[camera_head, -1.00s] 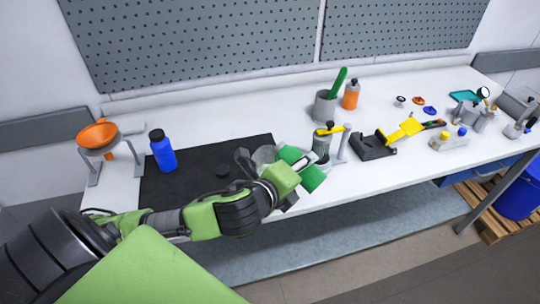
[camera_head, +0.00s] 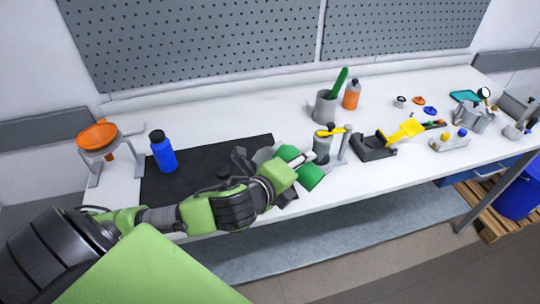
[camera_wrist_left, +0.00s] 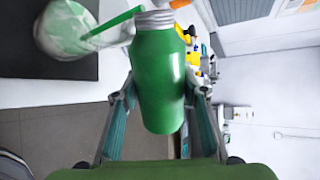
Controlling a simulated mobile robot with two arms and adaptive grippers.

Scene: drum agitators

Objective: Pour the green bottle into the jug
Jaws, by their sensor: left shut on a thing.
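The green bottle (camera_head: 310,178) is in my left gripper (camera_head: 297,163), above the right end of the black mat. In the left wrist view the green bottle (camera_wrist_left: 158,85) sits between both fingers, with its grey threaded neck uncapped. It is tipped towards the clear jug (camera_wrist_left: 55,28). A thin green streak runs from near the bottle's mouth into the jug, and green shows inside the jug. In the head view the jug (camera_head: 262,155) stands on the mat, partly hidden by my gripper. My right gripper is out of view.
A blue bottle (camera_head: 163,152) stands on the black mat (camera_head: 205,155). An orange funnel (camera_head: 97,137) sits in a stand at the left. A grey cup (camera_head: 325,106), an orange bottle (camera_head: 351,95) and a grey container with yellow (camera_head: 322,147) stand right of the jug.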

